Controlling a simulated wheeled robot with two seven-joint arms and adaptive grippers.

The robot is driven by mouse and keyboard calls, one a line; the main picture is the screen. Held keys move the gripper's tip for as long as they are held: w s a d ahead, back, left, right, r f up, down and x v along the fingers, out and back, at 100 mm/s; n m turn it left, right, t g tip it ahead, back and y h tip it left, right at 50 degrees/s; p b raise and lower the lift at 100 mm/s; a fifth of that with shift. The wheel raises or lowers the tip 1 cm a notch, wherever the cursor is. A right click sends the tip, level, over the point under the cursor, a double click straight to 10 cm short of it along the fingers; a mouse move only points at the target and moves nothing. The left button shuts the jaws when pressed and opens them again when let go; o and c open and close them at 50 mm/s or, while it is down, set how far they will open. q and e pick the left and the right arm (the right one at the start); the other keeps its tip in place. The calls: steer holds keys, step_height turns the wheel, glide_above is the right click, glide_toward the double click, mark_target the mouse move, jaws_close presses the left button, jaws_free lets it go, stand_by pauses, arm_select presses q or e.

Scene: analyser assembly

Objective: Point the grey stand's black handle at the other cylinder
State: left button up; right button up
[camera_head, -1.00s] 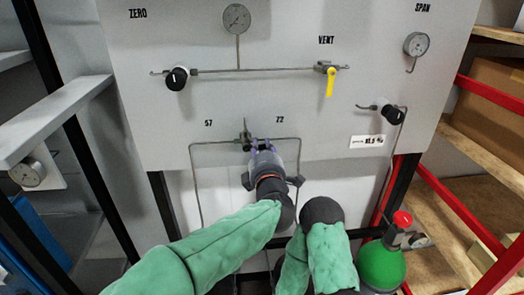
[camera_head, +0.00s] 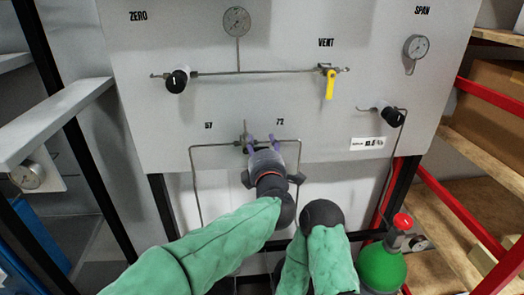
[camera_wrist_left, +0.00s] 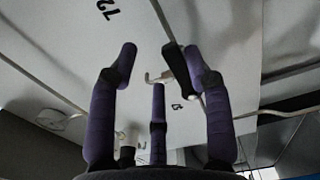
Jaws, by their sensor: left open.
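The grey stand's upright panel (camera_head: 300,105) fills the head view. Its changeover valve (camera_head: 243,137) sits between the labels 57 and 72, mostly behind my left gripper (camera_head: 262,142). In the left wrist view the black handle (camera_wrist_left: 174,60) lies just beside the right-hand finger of my open left gripper (camera_wrist_left: 150,62). A bent metal tube end (camera_wrist_left: 157,77) shows between the fingers. I cannot tell whether a finger touches the handle. A green cylinder (camera_head: 381,268) with a red top stands at the lower right. No second cylinder is visible. My right gripper is out of view.
Black knobs (camera_head: 178,80) and (camera_head: 393,116), a yellow vent lever (camera_head: 330,84) and gauges (camera_head: 237,20) are on the panel. Thin tubes (camera_head: 193,175) run down from the valve. Shelves with red rails (camera_head: 490,110) stand at the right. My right arm is below the panel.

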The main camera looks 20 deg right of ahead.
arm_select(q)
steer(key=o, duration=0.5)
steer(key=r, duration=0.9)
steer(key=shift+w+r, duration=0.25)
steer(key=shift+w, duration=0.1)
steer(key=shift+g, duration=0.4)
steer(key=f, duration=0.5)
steer(key=shift+w+d, duration=0.2)
steer(key=shift+d, duration=0.15)
steer(key=shift+c, duration=0.2)
steer(key=shift+s+r, duration=0.15)
steer(key=shift+s, duration=0.2)
steer(key=shift+c, duration=1)
steer(key=shift+s+a+f, duration=0.2)
steer(key=shift+s, duration=0.25)
steer(key=shift+c, duration=1.3)
glide_toward(263, 147)
steer(key=shift+s+a+r+b, duration=0.25)
steer(key=shift+s+r, duration=0.45)
steer(key=shift+r, duration=0.3)
steer(key=shift+s+a+r+b, duration=0.1)
steer(key=shift+s+r+b, duration=0.1)
steer(key=shift+s+r, duration=0.65)
steer(key=shift+w+r, duration=0.1)
steer(key=shift+w, duration=0.05)
